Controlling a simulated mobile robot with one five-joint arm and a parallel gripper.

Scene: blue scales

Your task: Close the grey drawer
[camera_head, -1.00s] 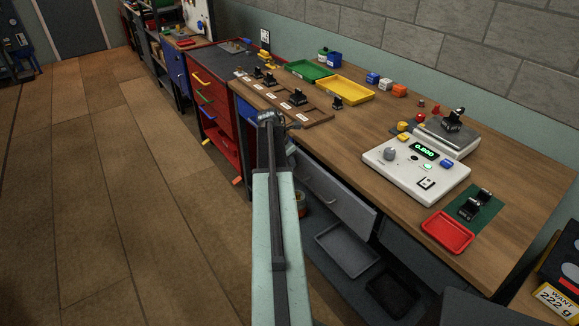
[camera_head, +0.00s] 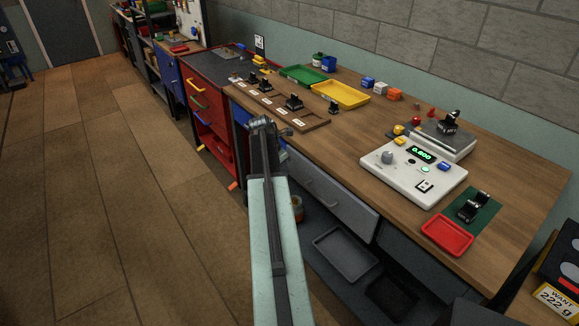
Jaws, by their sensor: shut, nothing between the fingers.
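The grey drawer (camera_head: 342,203) is under the front edge of the wooden workbench, right of my arm. Its front carries a thin bar handle (camera_head: 322,184). The front stands a little proud of the darker panel to its right; how far the drawer is open I cannot tell. My gripper (camera_head: 286,131) is at the far end of my arm, near the bench's front edge and the left end of the drawer. It is small, partly hidden by my wrist, shut and empty. Contact with the drawer cannot be made out.
The workbench (camera_head: 350,150) holds a white scale (camera_head: 415,172), green (camera_head: 303,75) and yellow (camera_head: 341,94) trays and a red tray (camera_head: 447,236). A grey tray (camera_head: 345,254) lies on the low shelf beneath the drawer. A red drawer cabinet (camera_head: 213,140) stands at left. The floor at left is clear.

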